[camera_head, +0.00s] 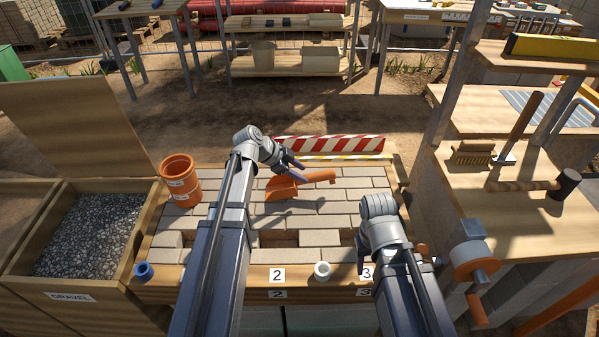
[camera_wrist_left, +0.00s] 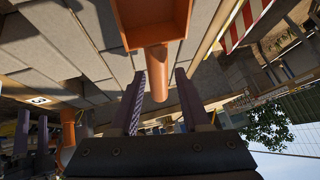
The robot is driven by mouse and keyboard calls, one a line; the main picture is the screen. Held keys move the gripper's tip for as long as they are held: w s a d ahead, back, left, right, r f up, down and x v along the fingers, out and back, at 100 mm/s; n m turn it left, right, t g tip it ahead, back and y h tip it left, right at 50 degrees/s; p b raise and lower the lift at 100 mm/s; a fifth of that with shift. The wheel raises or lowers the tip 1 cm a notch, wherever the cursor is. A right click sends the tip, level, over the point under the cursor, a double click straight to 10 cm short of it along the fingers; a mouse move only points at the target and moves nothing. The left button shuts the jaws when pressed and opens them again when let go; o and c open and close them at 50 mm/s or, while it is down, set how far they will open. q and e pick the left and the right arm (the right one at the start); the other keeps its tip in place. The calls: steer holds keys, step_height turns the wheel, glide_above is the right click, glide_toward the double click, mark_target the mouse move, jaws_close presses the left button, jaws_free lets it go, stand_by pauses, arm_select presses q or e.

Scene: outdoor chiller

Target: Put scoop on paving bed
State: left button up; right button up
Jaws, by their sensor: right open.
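The orange scoop (camera_head: 300,184) is over the grey paving bed (camera_head: 335,207), its pan to the left and its handle to the right. Whether it rests on the bricks I cannot tell. My left gripper (camera_head: 292,168) is above the scoop. In the left wrist view, the gripper's fingers (camera_wrist_left: 158,88) are apart, with the scoop's handle (camera_wrist_left: 158,72) showing between them and gaps on both sides. The scoop's pan (camera_wrist_left: 155,22) is at the top of that view. My right gripper (camera_head: 361,256) is open near the bed's front right edge, partly hidden by its arm.
An orange bucket (camera_head: 180,181) stands at the bed's left. A gravel bin (camera_head: 120,262) is further left. A striped barrier (camera_head: 330,144) runs along the back. A blue ring (camera_head: 144,271) and a white ring (camera_head: 322,270) are on the front ledge. A mallet (camera_head: 568,184) lies on the right bench.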

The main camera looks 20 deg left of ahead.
arm_select(q)
steer(key=shift+o, duration=1.4)
steer(key=shift+r, duration=0.1)
arm_select(e)
steer(key=shift+r, duration=0.1)
arm_select(q)
steer(key=shift+r+p, duration=0.3)
steer(key=shift+p, duration=0.05)
arm_select(e)
steer(key=shift+r, duration=0.3)
arm_select(q)
steer(key=shift+p+v, duration=4.4)
steer(key=shift+v, duration=1.45)
steer(key=s+d+f+n+g+y, duration=0.2)
steer(key=s+d+n, duration=0.3)
steer(key=s+d, duration=0.4)
steer(key=s+d+f+n+g+y, duration=0.3)
steer(key=s+d+n+y, duration=0.2)
steer(key=s+d, duration=0.4)
steer(key=shift+s+d+y, duration=0.25)
steer(key=shift+s+y, duration=0.05)
steer(key=shift+s, duration=0.05)
arm_select(e)
step_height(320, 180, up, 9)
steer(key=shift+f, duration=0.15)
